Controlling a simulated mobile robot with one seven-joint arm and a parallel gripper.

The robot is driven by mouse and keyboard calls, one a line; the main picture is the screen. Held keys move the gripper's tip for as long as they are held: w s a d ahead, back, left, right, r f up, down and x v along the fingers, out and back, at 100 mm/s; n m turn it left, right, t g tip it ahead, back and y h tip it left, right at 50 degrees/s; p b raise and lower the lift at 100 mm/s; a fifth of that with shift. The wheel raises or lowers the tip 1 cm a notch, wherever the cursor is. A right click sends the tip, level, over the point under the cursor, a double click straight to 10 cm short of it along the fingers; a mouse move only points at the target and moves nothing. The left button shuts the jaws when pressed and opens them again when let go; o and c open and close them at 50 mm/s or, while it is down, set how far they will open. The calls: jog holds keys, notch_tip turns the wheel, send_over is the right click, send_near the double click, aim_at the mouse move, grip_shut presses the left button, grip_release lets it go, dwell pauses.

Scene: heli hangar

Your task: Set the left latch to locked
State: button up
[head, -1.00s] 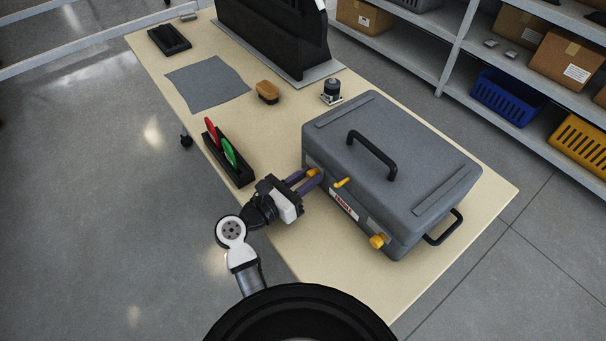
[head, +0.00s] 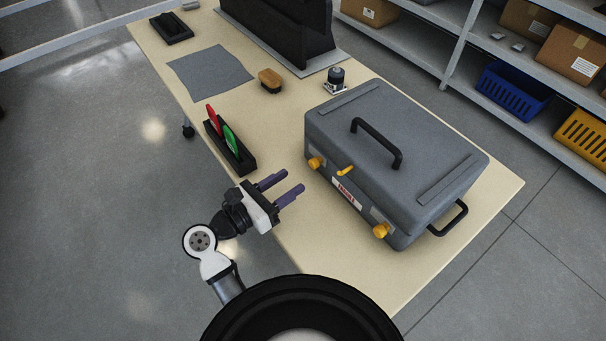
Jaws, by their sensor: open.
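A grey case (head: 385,150) with a black top handle stands closed on the table. Its front carries a yellow left latch (head: 316,163) near the left end, a small yellow lever (head: 345,171) in the middle and a yellow right latch (head: 380,231) near the right end. A white label (head: 346,191) with red marking lies below the lever. My gripper (head: 287,186) is in front of the case, to the left of its front face. Its two purple fingers are apart and empty, pointing toward the left latch without touching it. The exact latch setting is too small to tell.
A black holder (head: 241,163) with a red tag (head: 211,116) and a green tag (head: 231,138) stands left of the case. A brush (head: 270,80), a grey cloth (head: 210,78) and a small dark device (head: 336,79) lie farther back. The table's front right is clear.

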jog(key=b+v, duration=0.1)
jog(key=v, duration=0.5)
jog(key=shift+s+a, duration=0.15)
jog(key=shift+s, duration=0.05)
